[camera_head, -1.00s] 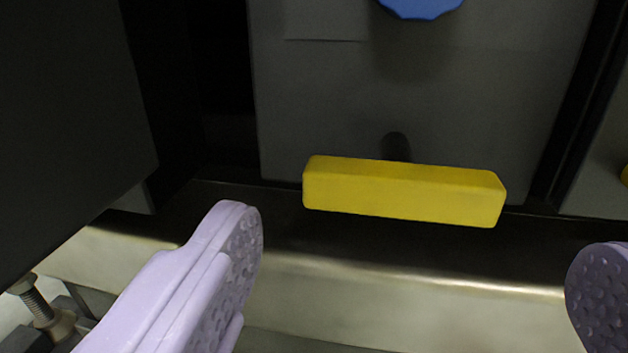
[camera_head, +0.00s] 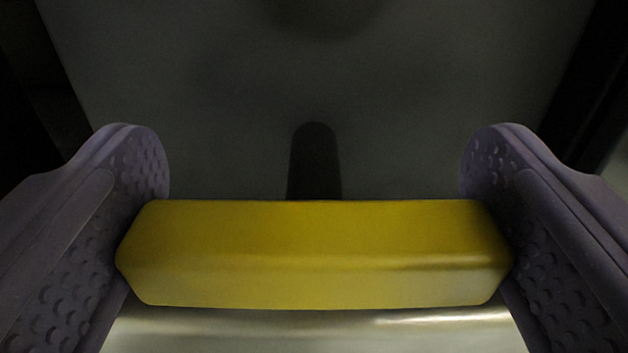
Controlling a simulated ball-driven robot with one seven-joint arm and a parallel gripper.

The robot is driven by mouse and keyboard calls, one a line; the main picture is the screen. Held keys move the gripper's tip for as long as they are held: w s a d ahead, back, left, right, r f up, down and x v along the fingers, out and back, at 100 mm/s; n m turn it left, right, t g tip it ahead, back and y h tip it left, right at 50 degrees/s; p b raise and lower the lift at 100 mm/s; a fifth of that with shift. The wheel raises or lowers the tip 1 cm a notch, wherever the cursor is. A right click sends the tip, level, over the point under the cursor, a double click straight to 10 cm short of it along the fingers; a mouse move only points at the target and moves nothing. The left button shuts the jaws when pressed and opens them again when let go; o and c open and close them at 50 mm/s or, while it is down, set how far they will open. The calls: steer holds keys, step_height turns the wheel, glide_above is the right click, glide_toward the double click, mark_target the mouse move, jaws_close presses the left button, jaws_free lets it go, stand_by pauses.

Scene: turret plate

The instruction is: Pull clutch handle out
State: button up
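The clutch handle (camera_head: 315,255) is a yellow block-shaped bar with bevelled ends, lying crosswise in the lower middle of the view. A dark stem or its shadow (camera_head: 315,160) shows behind its middle. My gripper (camera_head: 314,190) has its two pale purple, dimpled fingers at the bar's left and right ends. The bar spans the whole space between the pads, and both ends appear to touch them. The fingertips reach a little past the bar toward the panel.
A dark grey flat panel (camera_head: 400,110) stands behind the handle, with dark gaps at its left and right edges. A shiny metal ledge (camera_head: 315,332) runs below the handle. A round shadow lies on the panel at the top.

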steer(key=shift+c, duration=1.3)
steer(key=s+p, duration=0.1)
steer(key=s, duration=0.2)
steer(key=shift+s+d, duration=0.1)
steer(key=shift+s, duration=0.25)
steer(key=shift+s+f, duration=0.1)
steer(key=shift+s, duration=0.05)
steer(key=o, duration=1.1)
steer(key=shift+s, duration=0.2)
steer(key=p, duration=0.3)
glide_toward(311, 275)
steer(key=shift+s+d, duration=0.1)
steer(key=shift+s, duration=0.35)
